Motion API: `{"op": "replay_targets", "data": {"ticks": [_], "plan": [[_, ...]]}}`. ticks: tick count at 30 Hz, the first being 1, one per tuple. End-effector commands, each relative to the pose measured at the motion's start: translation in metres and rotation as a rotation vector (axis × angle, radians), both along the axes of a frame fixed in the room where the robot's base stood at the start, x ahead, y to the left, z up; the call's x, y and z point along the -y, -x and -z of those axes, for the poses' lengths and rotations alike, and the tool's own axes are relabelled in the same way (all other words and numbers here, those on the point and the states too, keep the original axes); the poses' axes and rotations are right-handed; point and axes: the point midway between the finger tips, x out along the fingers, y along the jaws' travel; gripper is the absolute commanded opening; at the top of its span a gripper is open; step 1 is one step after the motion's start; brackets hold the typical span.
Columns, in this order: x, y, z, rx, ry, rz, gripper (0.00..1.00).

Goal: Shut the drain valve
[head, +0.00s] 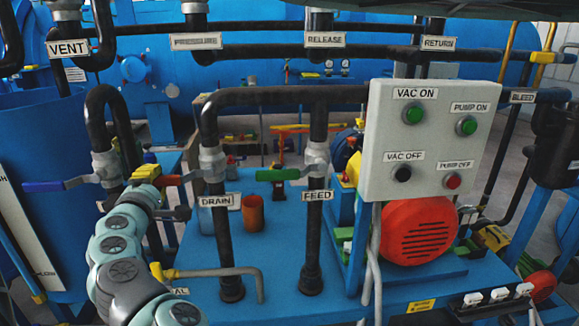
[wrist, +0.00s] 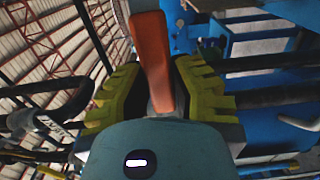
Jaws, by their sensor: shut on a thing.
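The drain valve (head: 212,160) sits on the black pipe above the DRAIN label (head: 219,200). Its lever, with a red grip (head: 170,180), points left from the valve, roughly level and across the upright pipe. My gripper (head: 150,173) is at the outer end of this lever, its yellow fingers partly hidden by my arm. In the wrist view the orange-red lever grip (wrist: 153,65) runs between the ridged yellow-green fingers of my gripper (wrist: 160,95), which is shut on it. The lever's inner end is hidden in the wrist view.
The FEED valve (head: 316,158) with a green lever (head: 278,174) stands to the right. A blue-handled valve lever (head: 45,186) is at the left. The grey control box (head: 432,140) and red motor cover (head: 418,232) stand right. An orange cup (head: 253,213) stands behind the pipes.

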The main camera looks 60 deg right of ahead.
Motion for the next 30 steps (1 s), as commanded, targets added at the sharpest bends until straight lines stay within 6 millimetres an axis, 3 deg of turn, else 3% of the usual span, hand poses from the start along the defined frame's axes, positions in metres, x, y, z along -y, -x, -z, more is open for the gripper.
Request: {"op": "replay_targets", "data": {"ticks": [14,15,18,23,30], "plan": [[0.0,0.0003,0.0048,-0.014,0.0,-0.001,0.0],[0.0,0.0003,0.005,-0.014,0.0,-0.001,0.3],[0.0,0.0003,0.0043,-0.014,0.001,-0.001,0.4],[0.0001,0.0002,0.0031,-0.012,0.004,0.0,0.55],[0.0,0.0004,0.0023,-0.011,0.006,0.0,0.55]]}}
